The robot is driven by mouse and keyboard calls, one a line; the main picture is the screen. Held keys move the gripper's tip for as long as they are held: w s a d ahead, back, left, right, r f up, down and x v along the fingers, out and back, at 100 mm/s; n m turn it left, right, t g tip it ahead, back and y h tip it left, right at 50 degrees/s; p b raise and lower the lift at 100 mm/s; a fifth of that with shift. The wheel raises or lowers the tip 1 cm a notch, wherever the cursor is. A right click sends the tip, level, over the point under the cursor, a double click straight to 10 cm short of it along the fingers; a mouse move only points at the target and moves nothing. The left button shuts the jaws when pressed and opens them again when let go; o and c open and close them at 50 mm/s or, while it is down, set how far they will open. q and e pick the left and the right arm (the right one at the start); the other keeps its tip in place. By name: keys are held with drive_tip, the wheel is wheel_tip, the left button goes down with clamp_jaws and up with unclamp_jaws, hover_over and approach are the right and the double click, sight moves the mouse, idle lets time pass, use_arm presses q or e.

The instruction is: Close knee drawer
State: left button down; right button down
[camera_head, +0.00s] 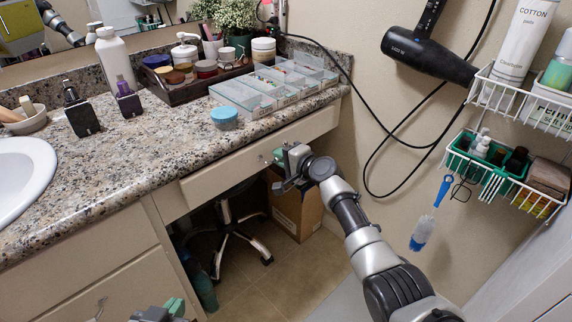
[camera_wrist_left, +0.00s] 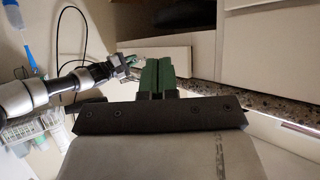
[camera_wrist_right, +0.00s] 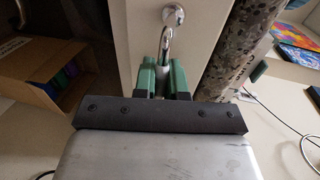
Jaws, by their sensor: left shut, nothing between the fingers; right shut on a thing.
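The knee drawer (camera_head: 232,166) is a long cream front under the granite counter edge, above the knee space. I cannot tell how far it stands out. My right gripper (camera_head: 284,160) is at its front, toward the right end. In the right wrist view the green fingers (camera_wrist_right: 163,80) are shut on the drawer's curved chrome handle (camera_wrist_right: 168,36), which meets the drawer front (camera_wrist_right: 146,20) at a round mount. My left gripper (camera_head: 165,311) is low at the bottom edge of the head view, apart from the drawer. Its green fingers (camera_wrist_left: 158,78) are shut and empty in the left wrist view.
The granite counter (camera_head: 150,140) holds a clear organizer (camera_head: 247,97), a blue-lidded jar (camera_head: 224,118), a tray of jars and bottles. Below are a chair base (camera_head: 238,240) and a cardboard box (camera_head: 296,208). A wire rack (camera_head: 500,180) and hair dryer (camera_head: 425,55) hang at right.

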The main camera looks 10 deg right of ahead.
use_arm(q)
drive_tip(key=shift+w+d+r+t+h, duration=0.2)
drive_tip(key=shift+w+r+t+h, duration=0.1)
drive_tip(key=shift+w+r+t, duration=0.85)
use_arm(e)
drive_tip(key=shift+w+a+r, duration=0.15)
drive_tip(key=shift+w+a, duration=0.3)
drive_tip(key=shift+w, duration=0.1)
use_arm(q)
drive_tip(key=shift+s+r, duration=0.1)
drive_tip(key=shift+s, duration=0.1)
use_arm(e)
drive_tip(key=c, duration=1.6)
unclamp_jaws()
drive_tip(key=o, duration=0.4)
drive_tip(key=shift+w+a, duration=0.2)
use_arm(q)
drive_tip(key=shift+w+a, duration=0.1)
drive_tip(key=shift+w, duration=0.05)
use_arm(e)
drive_tip(key=shift+s+d, duration=0.15)
